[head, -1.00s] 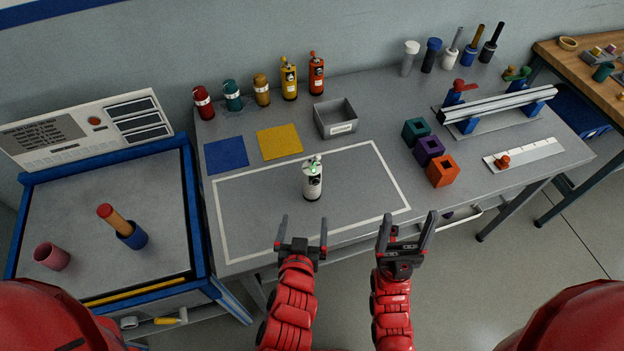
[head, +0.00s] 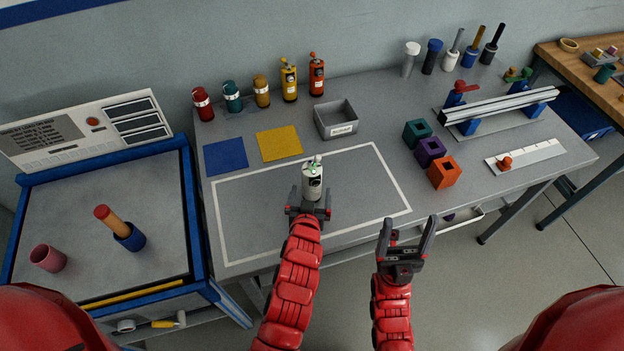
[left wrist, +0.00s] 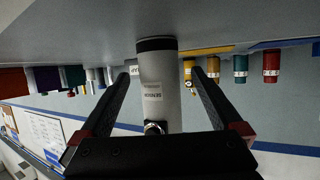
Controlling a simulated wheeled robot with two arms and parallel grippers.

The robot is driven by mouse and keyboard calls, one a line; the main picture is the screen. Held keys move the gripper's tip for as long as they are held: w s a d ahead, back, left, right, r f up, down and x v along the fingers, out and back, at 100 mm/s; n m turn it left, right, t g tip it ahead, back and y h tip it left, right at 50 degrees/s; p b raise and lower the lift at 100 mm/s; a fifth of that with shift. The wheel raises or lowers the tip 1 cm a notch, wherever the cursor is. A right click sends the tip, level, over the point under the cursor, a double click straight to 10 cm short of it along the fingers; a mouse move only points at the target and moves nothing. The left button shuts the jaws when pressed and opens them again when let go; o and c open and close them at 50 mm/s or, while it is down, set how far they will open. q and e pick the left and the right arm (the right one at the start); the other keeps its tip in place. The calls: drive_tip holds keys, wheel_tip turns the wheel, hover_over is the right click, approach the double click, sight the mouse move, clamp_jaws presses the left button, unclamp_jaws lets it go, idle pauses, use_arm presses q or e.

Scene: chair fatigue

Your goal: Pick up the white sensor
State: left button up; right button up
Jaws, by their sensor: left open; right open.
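The white sensor (head: 312,181) is a white cylinder with a green light on top. It stands upright inside the white outline on the grey table. My left gripper (head: 309,204) is at its near side, open. In the left wrist view, the sensor (left wrist: 157,85) stands between the two open fingers (left wrist: 160,88), with gaps visible on both sides; the picture is upside down. The sensor's lower part is hidden behind the gripper in the head view. My right gripper (head: 407,240) is open and empty in front of the table's near edge.
A grey open bin (head: 336,127), a yellow mat (head: 279,143) and a blue mat (head: 226,156) lie behind the outline. Several bottles stand at the back. Teal, purple and orange (head: 444,173) blocks are to the right. The outlined area around the sensor is clear.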

use_arm(q)
drive_tip(key=shift+p+x, duration=0.3)
drive_tip(key=shift+x, duration=1.15)
drive_tip(key=c, duration=1.6)
